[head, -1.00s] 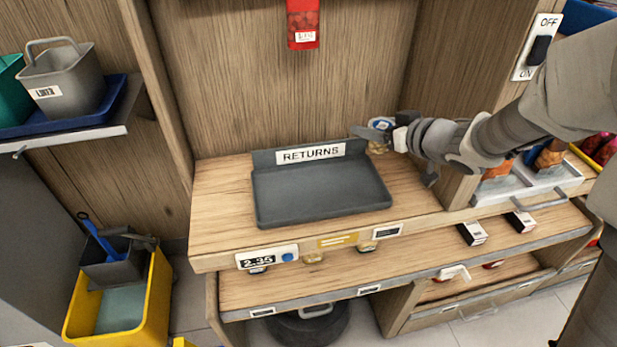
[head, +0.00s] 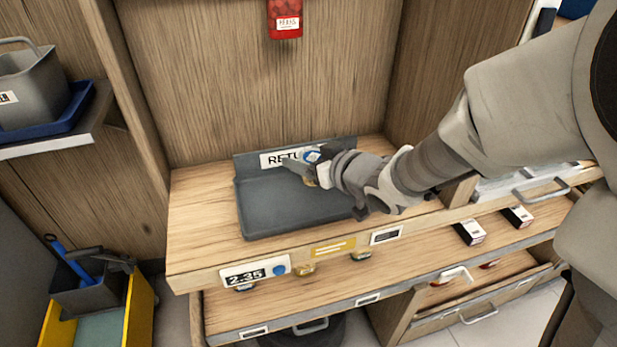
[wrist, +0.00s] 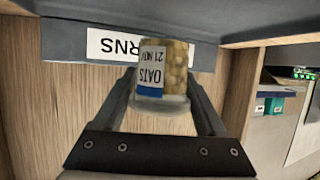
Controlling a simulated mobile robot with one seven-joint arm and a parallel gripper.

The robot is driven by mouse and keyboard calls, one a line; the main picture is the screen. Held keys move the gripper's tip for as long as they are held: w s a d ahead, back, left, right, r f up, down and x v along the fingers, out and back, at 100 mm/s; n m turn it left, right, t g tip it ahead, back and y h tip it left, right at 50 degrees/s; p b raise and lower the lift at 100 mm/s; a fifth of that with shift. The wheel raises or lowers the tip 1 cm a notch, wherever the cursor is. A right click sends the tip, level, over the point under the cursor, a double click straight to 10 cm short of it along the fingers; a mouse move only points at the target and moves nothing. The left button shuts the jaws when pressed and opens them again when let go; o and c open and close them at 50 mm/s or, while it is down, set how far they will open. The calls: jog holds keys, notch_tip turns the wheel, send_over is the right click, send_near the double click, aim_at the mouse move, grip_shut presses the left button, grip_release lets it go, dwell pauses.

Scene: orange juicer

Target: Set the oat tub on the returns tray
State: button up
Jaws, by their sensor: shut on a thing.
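The oat tub (wrist: 164,75) is a small clear tub of tan contents with a white and blue label reading OATS, upside down in the wrist view. My gripper (wrist: 165,95) is shut on it, one finger on each side. In the head view my gripper (head: 312,172) is over the right part of the returns tray, and only a bit of the tub (head: 312,156) shows. The returns tray (head: 275,212) is dark grey with a raised back bearing a RETURNS sign, partly hidden by my gripper. Whether the tub touches the tray I cannot tell.
The tray stands on a wooden shelf (head: 200,225) with a price tag (head: 254,274) on its front edge. A red packet (head: 285,18) hangs on the back panel above. Small boxes (head: 469,232) stand on the lower shelf. The tray's left part is clear.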

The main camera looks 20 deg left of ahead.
jog(key=shift+s+a+f, duration=0.25)
jog(key=shift+s+f, duration=0.05)
jog(key=shift+f, duration=0.1)
jog(key=shift+f+b, duration=1)
jog(key=shift+f, duration=0.8)
jog(key=shift+f, duration=0.1)
jog(key=shift+f, duration=0.15)
jog(key=o, duration=1.3)
